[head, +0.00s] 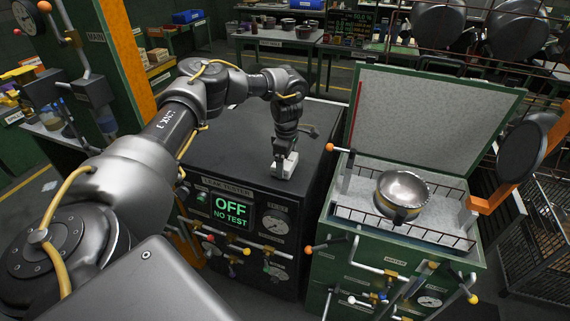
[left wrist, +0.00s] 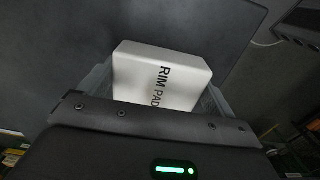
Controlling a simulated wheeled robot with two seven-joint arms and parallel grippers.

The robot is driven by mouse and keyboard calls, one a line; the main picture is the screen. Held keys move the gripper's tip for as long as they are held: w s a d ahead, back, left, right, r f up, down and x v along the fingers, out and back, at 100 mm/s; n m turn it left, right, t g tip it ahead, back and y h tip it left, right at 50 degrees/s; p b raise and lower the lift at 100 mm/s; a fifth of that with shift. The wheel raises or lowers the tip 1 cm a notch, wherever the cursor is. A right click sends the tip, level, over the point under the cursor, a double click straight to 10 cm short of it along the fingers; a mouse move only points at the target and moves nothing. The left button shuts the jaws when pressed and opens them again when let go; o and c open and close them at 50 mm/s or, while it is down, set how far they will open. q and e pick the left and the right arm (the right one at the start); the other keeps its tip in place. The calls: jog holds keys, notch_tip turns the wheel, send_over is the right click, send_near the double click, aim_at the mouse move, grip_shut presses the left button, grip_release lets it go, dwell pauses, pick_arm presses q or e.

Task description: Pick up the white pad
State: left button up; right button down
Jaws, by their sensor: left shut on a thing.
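The white pad, marked "RIM PAD", shows in the left wrist view (left wrist: 160,82) as a white block between the two fingers of my left gripper (left wrist: 158,95). My left gripper is shut on it. In the head view my left gripper (head: 285,166) points down at the black top of the leak tester (head: 240,140), with a bit of the white pad (head: 284,172) at its tip. Whether the pad touches the top or is just above it, I cannot tell. My right gripper is not in view.
To the right, a green water tank (head: 395,262) has its lid (head: 430,115) raised and a metal pot (head: 400,190) inside. Pans (head: 438,25) hang at the top right. An orange post (head: 125,55) stands at left.

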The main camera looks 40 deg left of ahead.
pick_arm(q)
jog(key=shift+r+b, duration=0.4)
jog(key=shift+b, duration=0.05)
jog(key=r, duration=0.1)
jog(key=r+b, duration=0.1)
jog(key=r, duration=0.1)
jog(key=shift+s+d, duration=0.15)
jog(key=shift+d, duration=0.15)
jog(key=r, duration=0.1)
jog(key=s+d+r, duration=0.2)
jog(key=r, duration=0.1)
jog(key=shift+d, duration=0.15)
jog(key=s+d+r+b, duration=0.2)
jog(key=s+d+r, duration=0.3)
jog(key=s+d, duration=0.2)
jog(key=shift+d, duration=0.3)
